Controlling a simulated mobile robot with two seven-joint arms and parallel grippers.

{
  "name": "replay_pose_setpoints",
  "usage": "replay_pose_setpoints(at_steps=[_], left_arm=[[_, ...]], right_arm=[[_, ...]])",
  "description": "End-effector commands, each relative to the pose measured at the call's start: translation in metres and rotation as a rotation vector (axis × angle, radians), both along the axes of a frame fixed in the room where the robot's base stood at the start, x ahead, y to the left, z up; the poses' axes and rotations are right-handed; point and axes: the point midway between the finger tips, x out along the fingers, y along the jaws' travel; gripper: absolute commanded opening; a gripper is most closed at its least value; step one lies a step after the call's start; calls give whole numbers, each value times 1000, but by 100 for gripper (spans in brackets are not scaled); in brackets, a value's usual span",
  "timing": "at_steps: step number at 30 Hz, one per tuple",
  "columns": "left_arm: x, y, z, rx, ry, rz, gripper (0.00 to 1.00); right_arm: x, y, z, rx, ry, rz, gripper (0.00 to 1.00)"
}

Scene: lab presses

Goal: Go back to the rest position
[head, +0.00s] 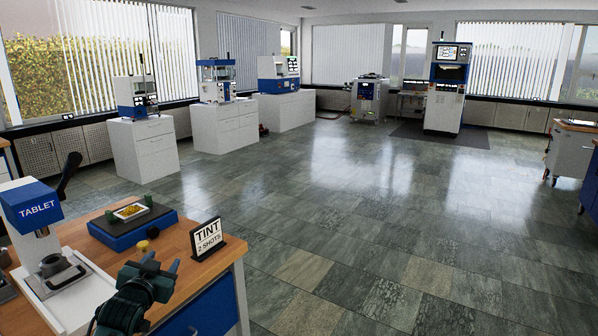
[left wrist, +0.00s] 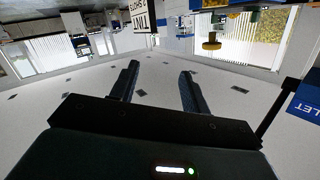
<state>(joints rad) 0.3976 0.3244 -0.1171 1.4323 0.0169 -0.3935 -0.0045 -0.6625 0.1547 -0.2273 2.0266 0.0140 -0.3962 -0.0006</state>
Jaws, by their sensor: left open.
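My left gripper (head: 161,264) is in the lower left of the head view, above the front part of the wooden bench (head: 185,243). In the left wrist view, its two dark fingers (left wrist: 158,70) stand apart with nothing between them. My right gripper is in neither view.
A blue and white press marked "TABLET" (head: 36,207) stands on the bench at left. A blue device (head: 132,233) bears a small tray (head: 129,210) with yellow contents. White cabinets (head: 145,150) with machines line the far left. The tiled floor (head: 380,220) is clear.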

Motion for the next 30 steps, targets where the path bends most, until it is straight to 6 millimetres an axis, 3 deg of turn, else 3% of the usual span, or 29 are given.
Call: replay_pose_setpoints(at_steps=[1,5,8,12,15,18,22,25,30], left_arm=[[-15,-11,-21,-6,28,-17,47],[-57,-42,-74,-31,103,-64,47],[-104,-70,-117,-61,175,-104,47],[-188,-111,-169,-126,288,-158,47],[-248,-136,-192,-179,363,-183,47],[-299,-155,-203,-229,424,-197,47],[-343,-170,-207,-275,478,-202,47],[-360,-175,-207,-294,499,-203,47],[-366,-177,-207,-300,507,-203,47]], right_arm=[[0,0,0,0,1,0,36],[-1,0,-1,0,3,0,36],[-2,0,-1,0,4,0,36],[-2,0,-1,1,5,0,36],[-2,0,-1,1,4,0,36],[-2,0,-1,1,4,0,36],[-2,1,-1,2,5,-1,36],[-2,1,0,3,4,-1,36],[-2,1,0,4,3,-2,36]])
